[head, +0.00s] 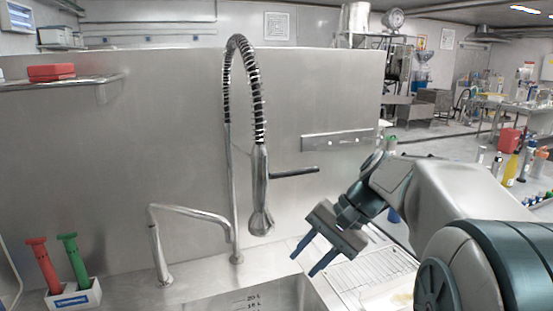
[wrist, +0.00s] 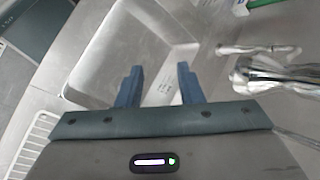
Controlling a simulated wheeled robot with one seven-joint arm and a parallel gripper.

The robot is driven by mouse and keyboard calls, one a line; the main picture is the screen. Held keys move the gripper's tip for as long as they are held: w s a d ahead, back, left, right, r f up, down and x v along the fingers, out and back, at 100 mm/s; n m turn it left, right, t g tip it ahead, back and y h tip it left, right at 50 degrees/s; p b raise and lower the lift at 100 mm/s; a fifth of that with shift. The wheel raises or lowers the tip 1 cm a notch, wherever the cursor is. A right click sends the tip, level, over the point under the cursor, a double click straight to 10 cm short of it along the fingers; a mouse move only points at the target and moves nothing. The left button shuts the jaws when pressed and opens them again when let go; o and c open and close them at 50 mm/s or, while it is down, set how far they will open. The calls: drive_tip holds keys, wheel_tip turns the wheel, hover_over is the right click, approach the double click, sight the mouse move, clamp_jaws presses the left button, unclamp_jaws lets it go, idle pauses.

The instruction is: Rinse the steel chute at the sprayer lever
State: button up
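The sprayer hangs from a coiled spring hose on a steel riser, with its spray head (head: 261,215) over the sink (head: 285,298). The dark sprayer lever (head: 293,172) sticks out to the right from the sprayer's body. My gripper (head: 306,262) is right of and a little below the spray head, tilted down, apart from it. Its two blue fingers are spread with nothing between them. In the wrist view my gripper (wrist: 160,84) is open before the sink basin (wrist: 115,52), and the sprayer (wrist: 275,76) lies to its right. I cannot make out the steel chute.
A bent steel faucet (head: 190,215) stands left of the sprayer. A white holder (head: 75,297) with a red-handled (head: 43,265) and a green-handled tool (head: 75,262) is at the lower left. A wire rack (head: 375,268) lies right of the sink. A steel splashback stands behind.

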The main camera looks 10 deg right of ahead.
drive_tip(key=w+d+r+m+y+p, duration=0.1)
drive_tip(key=w+d+r+y+p, duration=0.1)
drive_tip(key=w+d+r+y, duration=0.35)
drive_tip(key=t+y, duration=0.1)
drive_tip(key=y, duration=0.2)
approach(300, 172)
drive_tip(key=shift+t+h, duration=0.25)
drive_tip(key=shift+t, duration=0.05)
drive_tip(key=x, duration=0.3)
drive_tip(key=p+x, duration=0.1)
drive_tip(key=x, duration=0.6)
drive_tip(key=shift+w+a+f+p, duration=0.15)
drive_tip(key=shift+w+a+p, duration=0.05)
drive_tip(key=shift+w+p, duration=0.2)
clamp_jaws()
drive_tip(key=shift+w, duration=0.1)
